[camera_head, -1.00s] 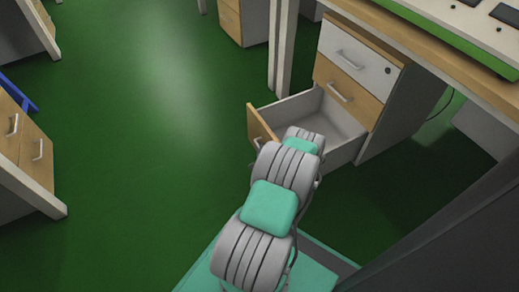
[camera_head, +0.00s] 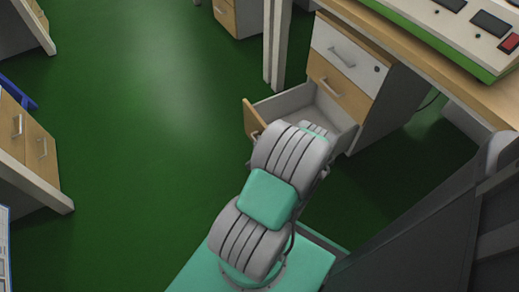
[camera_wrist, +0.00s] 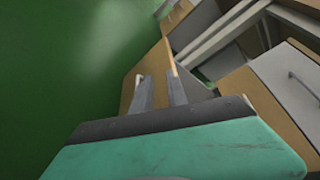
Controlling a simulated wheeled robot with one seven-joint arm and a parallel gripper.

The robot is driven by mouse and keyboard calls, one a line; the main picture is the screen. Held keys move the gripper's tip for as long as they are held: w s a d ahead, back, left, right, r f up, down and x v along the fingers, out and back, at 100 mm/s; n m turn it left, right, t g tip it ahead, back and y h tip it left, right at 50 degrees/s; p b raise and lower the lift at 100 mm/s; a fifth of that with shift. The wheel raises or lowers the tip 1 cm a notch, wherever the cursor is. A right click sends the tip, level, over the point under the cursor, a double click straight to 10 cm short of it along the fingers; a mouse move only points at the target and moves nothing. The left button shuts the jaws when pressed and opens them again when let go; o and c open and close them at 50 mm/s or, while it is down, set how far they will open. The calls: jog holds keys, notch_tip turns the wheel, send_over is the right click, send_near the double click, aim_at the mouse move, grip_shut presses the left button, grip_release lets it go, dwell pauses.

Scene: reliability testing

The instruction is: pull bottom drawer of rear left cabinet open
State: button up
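The rear left cabinet (camera_head: 376,113) stands under the desk, with a white top drawer (camera_head: 341,54) and a wooden middle drawer (camera_head: 335,88), both closed. Its bottom drawer (camera_head: 254,120) is pulled well out, and its empty white inside shows. My arm covers part of this drawer. Part of its handle (camera_head: 254,136) shows beside my arm. In the wrist view my gripper (camera_wrist: 160,78) has its two fingers a small gap apart, right at the wooden front of the open drawer (camera_wrist: 128,88). Whether the handle is between the fingers is not clear.
The desk (camera_head: 420,50) above the cabinet carries a green-edged panel (camera_head: 440,35) with dark screens. A white desk leg (camera_head: 276,45) stands left of the cabinet. Another cabinet (camera_head: 30,140) is at the left edge. The green floor (camera_head: 140,110) between is open.

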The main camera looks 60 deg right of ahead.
jog(key=r+p+v, duration=0.1)
jog(key=v, duration=0.5)
jog(key=shift+w+a+r+p, duration=0.15)
jog(key=shift+w+a+p, duration=0.15)
jog(key=shift+p, duration=0.1)
